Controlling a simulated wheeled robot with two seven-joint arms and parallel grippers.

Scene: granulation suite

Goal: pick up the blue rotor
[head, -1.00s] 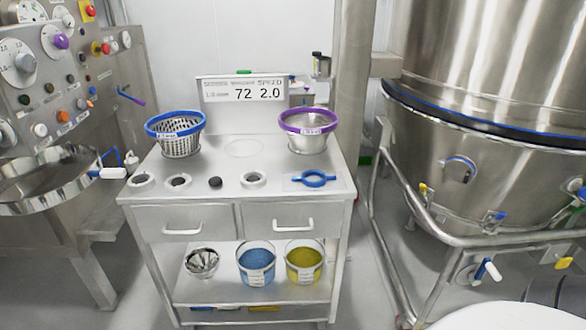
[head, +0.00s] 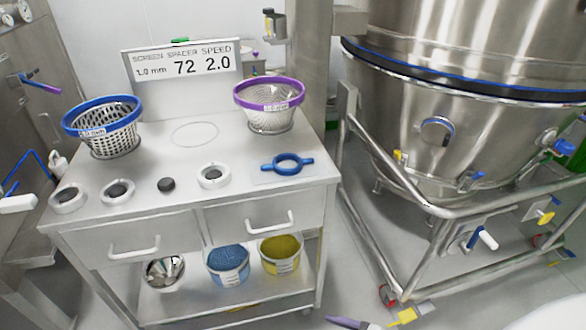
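The blue rotor (head: 287,163) lies flat on the right side of the steel cart top (head: 222,146), on a pale mat. It is a ring with a short arm on each side. Neither of my grippers shows in the head view, and nothing touches the rotor.
A blue-rimmed basket (head: 103,124) and a purple-rimmed basket (head: 270,103) stand on the cart, with a sign (head: 183,66) behind. A large steel vessel (head: 450,120) with a tubular frame stands at right.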

